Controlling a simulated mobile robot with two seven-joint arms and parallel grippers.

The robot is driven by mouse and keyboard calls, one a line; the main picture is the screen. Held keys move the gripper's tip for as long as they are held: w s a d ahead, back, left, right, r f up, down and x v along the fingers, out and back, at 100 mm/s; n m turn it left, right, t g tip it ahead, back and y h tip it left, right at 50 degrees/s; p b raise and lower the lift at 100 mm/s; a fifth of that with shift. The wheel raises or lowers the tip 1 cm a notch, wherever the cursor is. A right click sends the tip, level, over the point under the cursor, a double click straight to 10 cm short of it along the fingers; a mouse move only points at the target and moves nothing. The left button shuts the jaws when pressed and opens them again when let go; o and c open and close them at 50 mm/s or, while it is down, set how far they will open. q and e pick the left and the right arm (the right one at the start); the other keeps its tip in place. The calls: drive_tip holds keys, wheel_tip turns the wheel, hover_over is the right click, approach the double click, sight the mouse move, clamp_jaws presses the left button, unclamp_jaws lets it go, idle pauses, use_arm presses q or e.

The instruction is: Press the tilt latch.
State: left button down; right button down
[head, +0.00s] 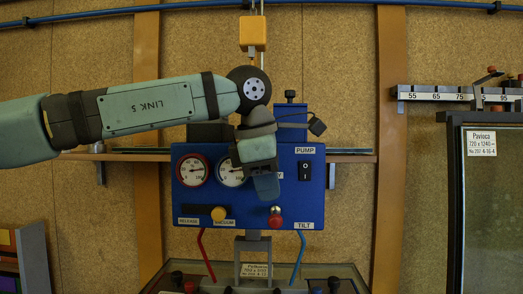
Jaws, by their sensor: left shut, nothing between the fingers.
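A blue control box (330,205) hangs in the middle of the head view. A red knob with a pale top (275,219) sits low on its front, just left of the TILT label (304,225); I take it for the tilt latch. My left arm comes in from the left, and its gripper (266,188) points down in front of the box, shut and empty. The fingertips show a little above the knob, with a gap between them in the picture; the depth between them is unclear. The gripper covers part of the box face and the right gauge's edge. My right gripper is out of view.
Two gauges, a yellow knob (218,214) and a PUMP switch (305,175) share the box front. A yellow block (252,33) hangs above. A dark-framed pane (453,205) stands at right. A frame with several dark knobs lies below, with red and blue hoses above it.

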sight(275, 217)
use_arm(q)
drive_tip(key=shift+x, duration=0.95)
drive_tip(key=shift+f+p, duration=0.3)
drive_tip(key=shift+f, duration=0.1)
drive_tip(key=shift+d, duration=0.1)
